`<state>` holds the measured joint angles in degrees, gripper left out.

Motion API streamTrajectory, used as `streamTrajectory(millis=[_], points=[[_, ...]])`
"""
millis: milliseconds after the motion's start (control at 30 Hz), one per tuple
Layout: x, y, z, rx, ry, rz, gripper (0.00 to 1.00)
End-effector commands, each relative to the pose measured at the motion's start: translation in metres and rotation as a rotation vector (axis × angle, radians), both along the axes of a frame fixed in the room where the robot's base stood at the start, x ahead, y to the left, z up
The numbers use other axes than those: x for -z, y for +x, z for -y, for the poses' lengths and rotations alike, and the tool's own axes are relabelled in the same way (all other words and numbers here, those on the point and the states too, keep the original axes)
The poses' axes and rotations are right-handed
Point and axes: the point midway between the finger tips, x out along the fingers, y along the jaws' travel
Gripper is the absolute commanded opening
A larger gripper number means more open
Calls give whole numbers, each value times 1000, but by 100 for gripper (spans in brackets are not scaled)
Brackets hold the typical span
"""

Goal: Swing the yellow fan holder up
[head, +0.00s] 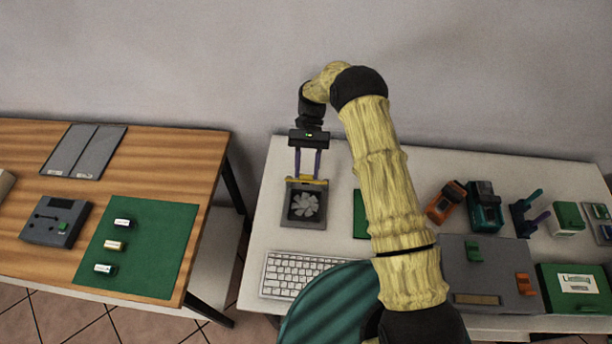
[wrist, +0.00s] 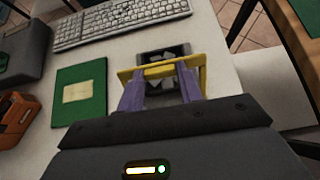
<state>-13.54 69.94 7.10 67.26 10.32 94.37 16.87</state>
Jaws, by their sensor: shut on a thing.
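The yellow fan holder (head: 306,181) is at the back edge of the dark grey fan unit (head: 304,222), whose pale fan (head: 304,205) shows in its middle. In the wrist view the holder is a yellow frame (wrist: 160,68) in front of the fan unit (wrist: 165,52). My gripper (head: 308,176) points down with its two purple fingers at the holder. It is shut on the yellow holder; the fingers also show in the wrist view (wrist: 162,90). The exact contact on the holder is partly hidden by the fingers.
A keyboard (head: 300,274) lies in front of the fan unit. A green mat (head: 360,215) lies to its right, partly behind my arm. Orange and teal tools (head: 484,205) and a grey panel (head: 490,280) stand further right. The white table (head: 262,225) is bare left of the unit.

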Motion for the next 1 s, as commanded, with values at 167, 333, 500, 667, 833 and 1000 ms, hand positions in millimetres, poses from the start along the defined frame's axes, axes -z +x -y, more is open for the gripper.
streamTrajectory(millis=[167, 333, 500, 667, 833, 1000], points=[[3, 7, 0, 1, 3, -73, 0], [1, 10, 0, 1, 3, -113, 0], [-1, 11, 0, 0, 3, -128, 0], [-1, 11, 0, 1, 3, -128, 0], [-1, 11, 1, 1, 3, -127, 40], [-1, 11, 1, 0, 3, -127, 58]])
